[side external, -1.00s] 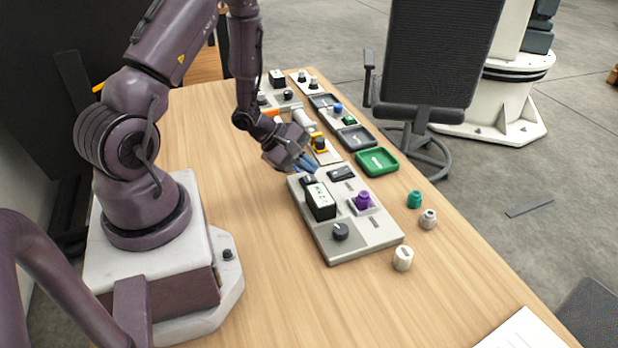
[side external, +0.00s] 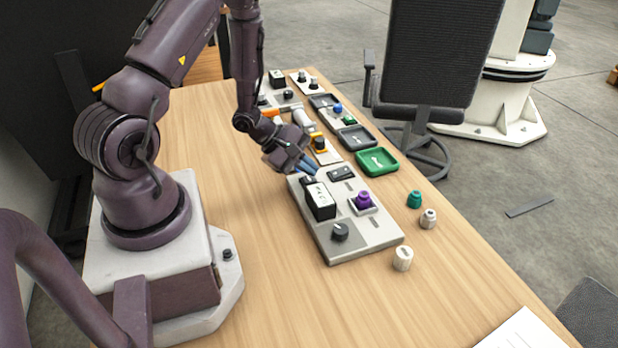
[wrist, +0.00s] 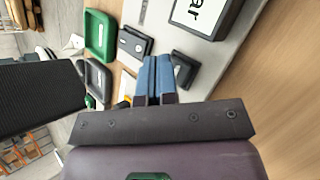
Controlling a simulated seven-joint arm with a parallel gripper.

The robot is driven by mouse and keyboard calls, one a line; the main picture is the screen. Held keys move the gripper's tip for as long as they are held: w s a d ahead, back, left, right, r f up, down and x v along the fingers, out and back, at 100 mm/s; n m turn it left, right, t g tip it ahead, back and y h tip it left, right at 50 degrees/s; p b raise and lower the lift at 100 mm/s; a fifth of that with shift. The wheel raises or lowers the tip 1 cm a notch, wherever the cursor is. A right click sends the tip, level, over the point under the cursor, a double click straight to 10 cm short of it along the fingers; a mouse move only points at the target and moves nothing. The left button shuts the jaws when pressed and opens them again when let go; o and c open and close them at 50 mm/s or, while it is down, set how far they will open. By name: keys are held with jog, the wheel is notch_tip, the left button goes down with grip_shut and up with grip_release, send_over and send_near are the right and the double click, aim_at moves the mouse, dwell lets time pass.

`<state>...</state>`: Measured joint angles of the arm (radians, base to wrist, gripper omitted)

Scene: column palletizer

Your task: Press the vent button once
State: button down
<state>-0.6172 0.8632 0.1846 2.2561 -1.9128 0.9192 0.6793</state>
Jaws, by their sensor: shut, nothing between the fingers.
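The grey control panel (side external: 372,233) lies on the table and also shows in the wrist view (wrist: 222,50). It carries a black box with a white label (side external: 320,201), a purple button or knob (side external: 363,199), a dark knob (side external: 340,231) and a flat dark part (side external: 341,173) at its far end. A small dark part (side external: 307,180) sits beside the box. I cannot read which one is the vent button. My gripper (side external: 315,171) is shut and empty, its blue fingertips low over the panel's far end. In the wrist view the fingers (wrist: 157,62) hide what lies beneath.
A green tray (side external: 394,163) and dark tray (side external: 372,143) lie beyond the panel, with more panels behind. Loose teal (side external: 414,199), grey (side external: 428,219) and white (side external: 402,258) caps stand at the right. A chair (side external: 425,60) is at the table's far edge.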

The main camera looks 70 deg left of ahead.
aim_at(308, 180)
jog(key=shift+f, duration=0.65)
dwell(0.7)
dwell(0.3)
jog(key=shift+r, duration=0.95)
jog(key=shift+r, duration=2.5)
